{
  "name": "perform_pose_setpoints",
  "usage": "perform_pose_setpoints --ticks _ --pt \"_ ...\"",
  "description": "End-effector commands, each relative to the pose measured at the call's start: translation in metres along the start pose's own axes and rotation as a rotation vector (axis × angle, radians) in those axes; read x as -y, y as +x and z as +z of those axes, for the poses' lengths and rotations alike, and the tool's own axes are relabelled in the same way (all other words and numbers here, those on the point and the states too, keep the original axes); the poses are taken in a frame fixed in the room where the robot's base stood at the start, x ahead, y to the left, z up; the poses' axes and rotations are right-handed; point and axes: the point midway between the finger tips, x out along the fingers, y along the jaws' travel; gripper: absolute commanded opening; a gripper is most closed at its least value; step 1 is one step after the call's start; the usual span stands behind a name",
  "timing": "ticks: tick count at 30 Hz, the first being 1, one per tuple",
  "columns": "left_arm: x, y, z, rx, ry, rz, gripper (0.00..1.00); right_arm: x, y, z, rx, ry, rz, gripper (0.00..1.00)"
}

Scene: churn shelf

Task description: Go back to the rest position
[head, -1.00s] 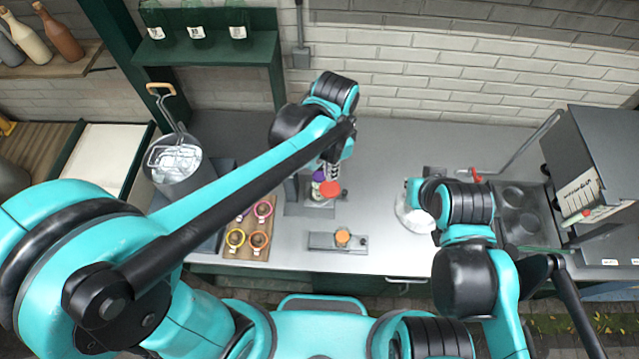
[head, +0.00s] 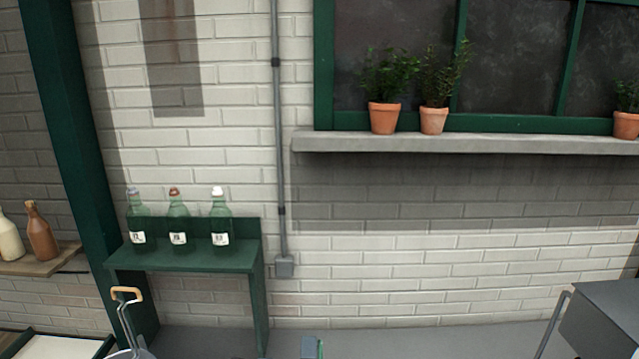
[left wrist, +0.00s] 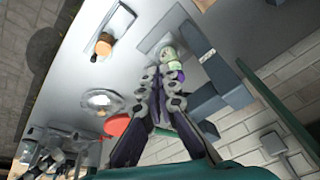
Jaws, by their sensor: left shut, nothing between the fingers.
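My left gripper (left wrist: 162,80) shows in the left wrist view with its two jointed fingers drawn together at the tips. It is shut and holds nothing. Its tips point toward a small pale green and purple item (left wrist: 172,56) on the grey counter; whether they touch it I cannot tell. In the head view neither gripper is in frame. Only a small grey and teal piece, likely my own arm, shows at the bottom edge. My right gripper is not recognisable in either view.
The grey counter (head: 430,340) shows at the bottom of the head view. A green shelf (head: 190,258) holds several bottles. A grey machine (head: 610,310) stands right. In the wrist view are an orange knob (left wrist: 103,46), a red disc (left wrist: 117,124) and a silver round dish (left wrist: 98,99).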

Motion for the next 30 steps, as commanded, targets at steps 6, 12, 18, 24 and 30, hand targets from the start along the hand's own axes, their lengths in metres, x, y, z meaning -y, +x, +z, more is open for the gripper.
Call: perform_pose_setpoints --ticks 6,12,18,24,30 --pt "0.022 0.076 0.064 -0.148 -0.274 -0.084 0.0 0.0 0.078 0.056 0.0 0.0 0.0 0.0" --pt "0.036 0.12 0.104 -0.267 -0.471 -0.142 0.0 0.0 0.121 0.086 0.0 0.0 0.0 0.0" --pt "0.042 0.136 0.12 -0.324 -0.558 -0.166 0.0 0.0 0.136 0.097 0.0 0.0 0.0 0.0" --pt "0.043 0.133 0.12 -0.331 -0.568 -0.169 0.0 0.0 0.135 0.096 0.0 0.0 0.0 0.0" --pt "0.043 0.134 0.12 -0.33 -0.566 -0.168 0.0 0.0 0.135 0.096 0.0 0.0 0.0 0.0"
